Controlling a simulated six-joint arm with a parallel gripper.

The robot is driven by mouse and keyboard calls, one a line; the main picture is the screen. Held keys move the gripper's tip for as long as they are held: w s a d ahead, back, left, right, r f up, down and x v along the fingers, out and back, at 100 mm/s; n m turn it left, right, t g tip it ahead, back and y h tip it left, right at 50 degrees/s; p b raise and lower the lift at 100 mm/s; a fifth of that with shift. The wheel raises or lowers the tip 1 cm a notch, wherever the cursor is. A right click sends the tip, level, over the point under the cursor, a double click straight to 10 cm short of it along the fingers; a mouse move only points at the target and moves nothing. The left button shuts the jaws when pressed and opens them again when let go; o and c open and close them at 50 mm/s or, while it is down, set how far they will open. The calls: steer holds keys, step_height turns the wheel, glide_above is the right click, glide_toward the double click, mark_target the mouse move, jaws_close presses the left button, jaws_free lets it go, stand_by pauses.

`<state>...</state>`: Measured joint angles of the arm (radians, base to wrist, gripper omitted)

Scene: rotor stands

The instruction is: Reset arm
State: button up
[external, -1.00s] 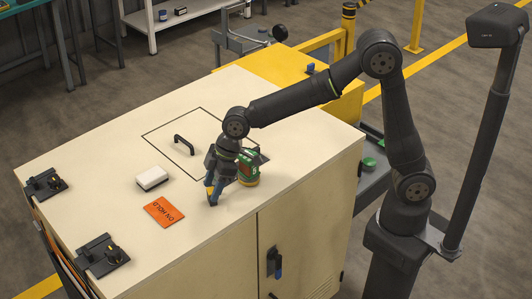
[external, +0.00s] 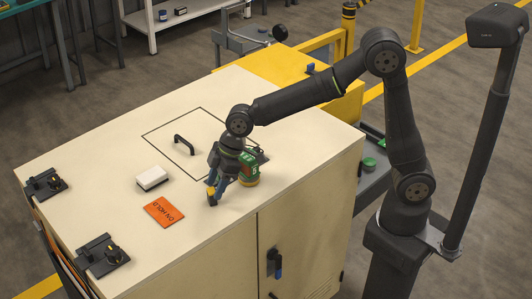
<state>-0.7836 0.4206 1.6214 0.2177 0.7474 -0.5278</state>
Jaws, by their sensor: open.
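My gripper (external: 214,192) points down over the right front part of the cream cabinet top (external: 150,215). A green and yellow round part (external: 249,172) shows right beside the gripper, partly hidden by it; I cannot tell whether they touch. The gripper is open. A dark flat piece shows just behind the round part, mostly hidden.
An orange "ON HOLD" card (external: 163,212) and a white block (external: 152,178) lie left of my gripper. A yellow block area (external: 262,68) is at the back. The cabinet's front edge is close to the gripper.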

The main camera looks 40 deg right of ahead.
mark_target(210, 190)
steer(key=v, duration=0.9)
steer(key=x, duration=1.2)
steer(key=r, duration=1)
steer(key=shift+w+a+r, duration=0.3)
steer(key=shift+w, duration=0.05)
steer(key=w+a+n+t, duration=0.1)
steer(key=w+a, duration=0.6)
steer(key=w, duration=0.3)
steer(key=w+a+n, duration=0.1)
steer(key=w+a, duration=0.6)
steer(key=w, duration=0.2)
steer(key=s+a+f, duration=0.2)
steer(key=a+f, duration=0.1)
steer(key=a, duration=0.3)
steer(key=shift+a+f, duration=0.25)
steer(key=shift+a, duration=0.15)
